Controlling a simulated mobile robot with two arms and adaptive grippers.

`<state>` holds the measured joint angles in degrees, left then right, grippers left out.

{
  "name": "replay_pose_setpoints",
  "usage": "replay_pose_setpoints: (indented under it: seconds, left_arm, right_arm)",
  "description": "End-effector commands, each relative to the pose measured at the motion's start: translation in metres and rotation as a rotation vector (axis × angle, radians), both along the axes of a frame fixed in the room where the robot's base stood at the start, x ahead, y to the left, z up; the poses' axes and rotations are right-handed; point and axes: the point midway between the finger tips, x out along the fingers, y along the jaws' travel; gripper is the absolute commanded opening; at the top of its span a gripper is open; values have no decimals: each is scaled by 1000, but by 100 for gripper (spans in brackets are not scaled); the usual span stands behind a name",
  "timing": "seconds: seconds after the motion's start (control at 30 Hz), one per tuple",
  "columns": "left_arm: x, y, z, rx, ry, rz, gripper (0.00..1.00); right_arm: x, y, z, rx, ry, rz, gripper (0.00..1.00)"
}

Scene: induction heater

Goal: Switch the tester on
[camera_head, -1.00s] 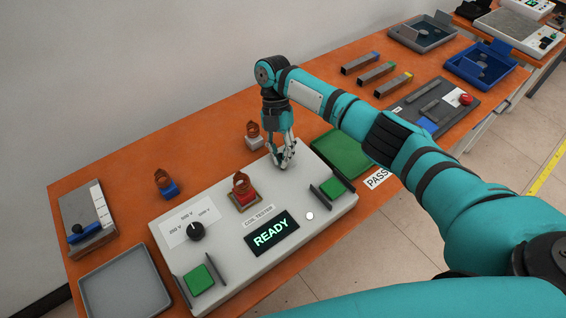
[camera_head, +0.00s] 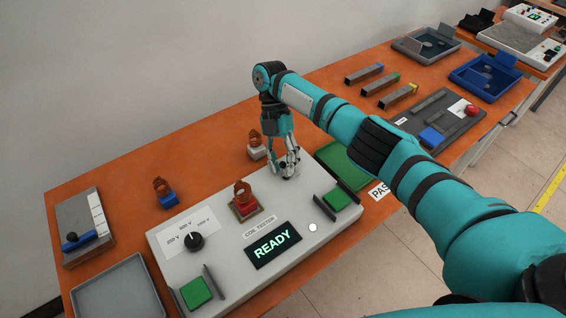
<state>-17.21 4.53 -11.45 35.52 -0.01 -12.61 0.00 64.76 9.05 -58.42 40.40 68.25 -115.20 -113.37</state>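The coil tester (camera_head: 222,272) is a wide light-grey box on the orange bench. Its dark display (camera_head: 272,245) reads READY in green letters. It has a black dial (camera_head: 194,241) with voltage marks, a small round white button (camera_head: 312,227) and two green pads, left (camera_head: 195,292) and right (camera_head: 337,199). A copper coil on a red base (camera_head: 243,206) sits in its top socket. My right gripper (camera_head: 287,174) points down at the tester's back right part, with its fingertips at or just above the top. I cannot tell if they touch. Its fingers hide what lies behind them. My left gripper is out of view.
Coils on a blue base (camera_head: 168,200) and a white base (camera_head: 256,152) stand behind the tester. A grey tray (camera_head: 84,294) is at the left, a green tray (camera_head: 330,160) at the right. My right arm crosses the bench's right half.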

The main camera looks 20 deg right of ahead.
Motion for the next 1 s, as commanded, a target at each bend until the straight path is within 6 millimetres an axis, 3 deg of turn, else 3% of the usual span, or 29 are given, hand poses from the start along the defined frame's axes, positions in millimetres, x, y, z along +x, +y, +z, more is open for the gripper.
replay_pose_setpoints:
  seconds: [0.37,0.67,1.0]
  left_arm:
    - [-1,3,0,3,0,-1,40]
    - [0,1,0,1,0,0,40]
    - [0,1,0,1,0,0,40]
  right_arm:
    - [2,1,3,-1,1,2,40]
    - [28,1,45,-3,-2,-3,40]
    - [38,0,61,-1,2,1,40]
